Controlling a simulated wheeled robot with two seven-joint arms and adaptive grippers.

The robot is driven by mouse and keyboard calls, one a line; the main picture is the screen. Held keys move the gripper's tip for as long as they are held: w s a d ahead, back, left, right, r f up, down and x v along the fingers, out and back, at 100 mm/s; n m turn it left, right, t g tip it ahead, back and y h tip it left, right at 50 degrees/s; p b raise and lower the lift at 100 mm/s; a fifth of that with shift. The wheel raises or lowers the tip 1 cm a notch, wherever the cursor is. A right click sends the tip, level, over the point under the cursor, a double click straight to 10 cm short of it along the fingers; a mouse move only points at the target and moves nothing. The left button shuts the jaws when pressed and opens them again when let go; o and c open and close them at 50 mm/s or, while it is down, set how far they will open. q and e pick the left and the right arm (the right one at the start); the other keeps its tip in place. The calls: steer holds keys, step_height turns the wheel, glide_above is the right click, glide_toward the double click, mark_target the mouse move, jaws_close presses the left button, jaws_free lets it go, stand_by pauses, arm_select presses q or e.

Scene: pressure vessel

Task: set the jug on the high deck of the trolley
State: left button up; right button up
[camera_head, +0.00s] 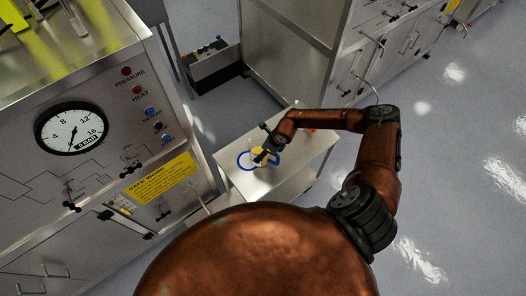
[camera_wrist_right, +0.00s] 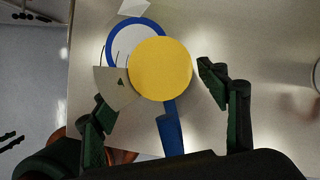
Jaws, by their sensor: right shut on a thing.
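My right gripper (camera_head: 267,151) is shut on the jug over the trolley's high deck (camera_head: 235,177). In the wrist view my right gripper (camera_wrist_right: 158,105) has one dark finger on each side. I cannot tell whether the jug touches the deck. My left gripper is out of view.
A steel panel with a pressure gauge (camera_head: 72,128) and a yellow sign (camera_head: 160,190) stands left of the trolley. A steel cabinet (camera_head: 345,60) stands behind it. A lower trolley shelf (camera_head: 290,188) shows below the deck. The floor at right is clear.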

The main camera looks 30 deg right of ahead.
steer(key=shift+f, duration=0.35)
steer(key=shift+f, duration=0.1)
steer(key=o, duration=1.3)
steer(key=shift+c, duration=0.2)
